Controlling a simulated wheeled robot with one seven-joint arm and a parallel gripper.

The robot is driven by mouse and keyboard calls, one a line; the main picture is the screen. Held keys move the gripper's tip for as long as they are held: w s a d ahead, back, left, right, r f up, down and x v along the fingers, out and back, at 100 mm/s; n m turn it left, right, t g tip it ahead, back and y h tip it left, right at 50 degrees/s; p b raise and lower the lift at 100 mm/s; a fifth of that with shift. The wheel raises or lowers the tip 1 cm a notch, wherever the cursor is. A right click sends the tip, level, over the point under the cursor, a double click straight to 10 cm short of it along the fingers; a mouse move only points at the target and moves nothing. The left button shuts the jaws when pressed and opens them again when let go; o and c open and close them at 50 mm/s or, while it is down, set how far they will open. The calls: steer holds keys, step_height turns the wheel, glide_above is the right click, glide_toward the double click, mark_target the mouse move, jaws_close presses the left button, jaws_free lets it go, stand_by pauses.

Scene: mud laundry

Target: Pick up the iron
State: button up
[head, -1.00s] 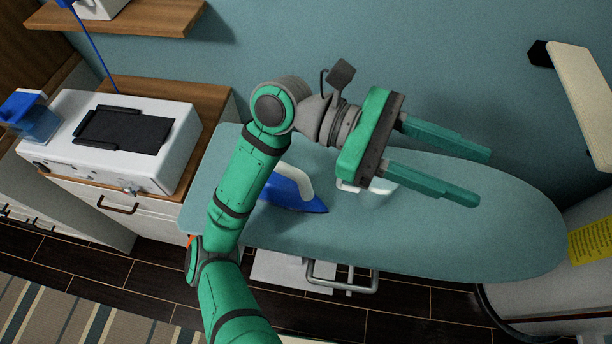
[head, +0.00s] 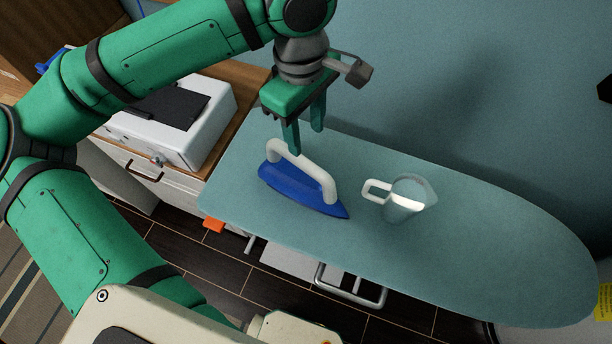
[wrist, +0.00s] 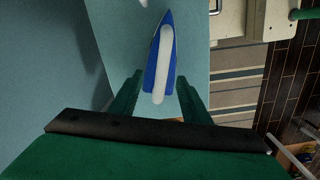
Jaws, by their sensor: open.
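The iron (head: 296,188) has a blue body and a white handle and lies on the teal ironing board (head: 480,250), towards its left end. In the wrist view the iron (wrist: 151,70) points away from me, its rear end near the gap between my fingers. My gripper (head: 306,140) is open and points down, above and behind the iron's rear part in the head view. In the wrist view my gripper (wrist: 157,85) shows its two fingers spread, one on either side of the iron's rear end. Nothing is held. Whether a finger touches the iron is unclear.
A clear jug with a white handle (head: 402,199) stands on the board, right of the iron. A white box-shaped appliance with a dark top (head: 200,120) sits on the cabinet at left. The wall rises behind the board. The board's right part is clear.

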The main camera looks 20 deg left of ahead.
mark_target(303, 160)
steer(key=shift+a+f, duration=0.35)
steer(key=shift+a, duration=0.3)
step_height(303, 160, down, 5)
steer(key=shift+r, duration=0.15)
steer(key=f, duration=0.2)
steer(key=d+f, duration=0.1)
steer(key=f, duration=0.2)
steer(key=shift+s+f, duration=0.1)
steer(key=shift+s+a, duration=0.1)
steer(key=shift+s, duration=0.05)
steer(key=shift+f, duration=0.25)
steer(key=shift+c, duration=0.3)
jaws_close()
